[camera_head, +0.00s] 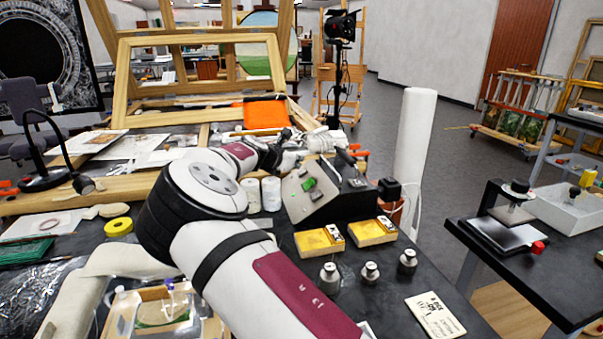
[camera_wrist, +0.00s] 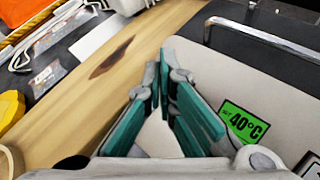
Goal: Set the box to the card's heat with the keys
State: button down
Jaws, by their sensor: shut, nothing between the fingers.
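The box (camera_head: 300,205) has a pale sloped face and black sides, and stands on the dark bench in the head view. Its face (camera_wrist: 265,75) fills the right of the wrist view. A small green display (camera_wrist: 243,122) there reads 40°C; a second dark label is cut off at the lower right. I cannot make out the keys. My gripper (camera_wrist: 165,85) is shut and empty, its teal-padded fingers in front of the box's face; I cannot tell whether they touch it. The white card (camera_head: 435,315) lies at the bench's front right; its writing is too small to read surely.
Two yellow blocks (camera_head: 320,241) and several metal weights (camera_head: 370,272) stand in front of the box. White jars (camera_head: 271,194) are left of it. A white roll (camera_head: 413,150) stands behind right. A wooden bar (camera_wrist: 90,75) lies beside my fingers.

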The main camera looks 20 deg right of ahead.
jog(key=shift+f, duration=0.1)
jog(key=shift+d+f, duration=0.25)
jog(key=shift+d+f, duration=0.3)
jog(key=shift+f, duration=0.3)
dwell(1.2)
jog(key=shift+s, duration=0.1)
jog(key=shift+a+r+p, duration=0.5)
jog(key=shift+a+r, duration=0.05)
jog(key=shift+r, duration=0.25)
jog(key=shift+d+f, duration=0.1)
jog(key=shift+d, duration=0.05)
jog(key=shift+d, duration=0.1)
jog(key=shift+f, duration=0.1)
